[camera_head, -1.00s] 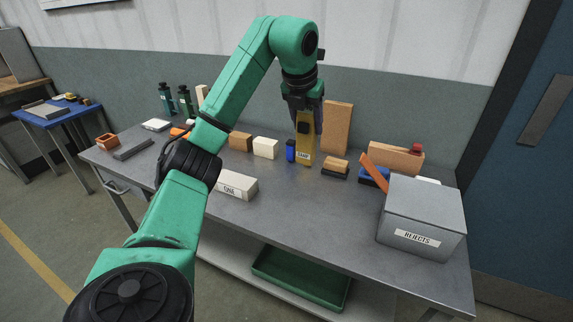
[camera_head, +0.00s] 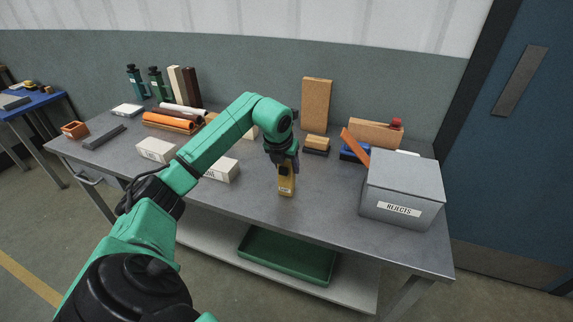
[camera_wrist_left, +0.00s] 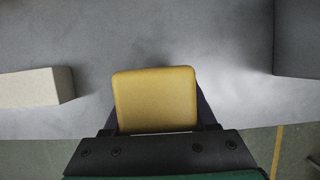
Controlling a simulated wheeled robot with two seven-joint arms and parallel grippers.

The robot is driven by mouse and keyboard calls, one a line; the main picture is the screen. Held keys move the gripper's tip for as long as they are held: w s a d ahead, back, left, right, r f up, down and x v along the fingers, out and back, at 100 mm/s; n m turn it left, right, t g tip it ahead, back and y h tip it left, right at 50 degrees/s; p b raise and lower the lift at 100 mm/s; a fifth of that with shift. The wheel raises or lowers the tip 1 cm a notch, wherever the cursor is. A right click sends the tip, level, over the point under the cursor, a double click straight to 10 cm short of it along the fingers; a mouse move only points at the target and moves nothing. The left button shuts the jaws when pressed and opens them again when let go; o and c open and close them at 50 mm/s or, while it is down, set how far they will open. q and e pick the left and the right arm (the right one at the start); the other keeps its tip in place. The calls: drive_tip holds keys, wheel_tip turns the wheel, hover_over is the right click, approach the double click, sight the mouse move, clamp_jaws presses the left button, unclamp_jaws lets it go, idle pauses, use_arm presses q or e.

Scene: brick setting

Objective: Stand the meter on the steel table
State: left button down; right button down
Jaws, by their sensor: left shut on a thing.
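The meter (camera_head: 286,187) is a yellow upright block with a dark part at its upper end and a pale label near its bottom. My left gripper (camera_head: 284,168) is shut on it from above, and the gripper covers its upper part. The meter is about upright over the front middle of the steel table (camera_head: 320,215); I cannot tell whether its base touches the top. In the left wrist view the meter's yellow end (camera_wrist_left: 155,98) lies between the fingers. My right gripper is not in view.
A grey REJECTS box (camera_head: 402,188) stands to the right. A white labelled block (camera_head: 222,169) lies to the left of the meter. Wooden blocks (camera_head: 316,105), a brush (camera_head: 316,145) and orange tubes (camera_head: 168,122) stand or lie farther back. Bare table lies between meter and box.

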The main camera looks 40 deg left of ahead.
use_arm(q)
drive_tip(key=shift+d+r, duration=0.1)
drive_tip(key=shift+c, duration=1)
unclamp_jaws()
drive_tip(key=shift+s+r, duration=0.1)
drive_tip(key=shift+r, duration=0.2)
drive_tip(key=v, duration=1.1)
drive_tip(key=shift+r+b, duration=0.15)
drive_tip(key=shift+b, duration=0.2)
drive_tip(key=shift+s+d, duration=0.1)
drive_tip(key=shift+s, duration=0.1)
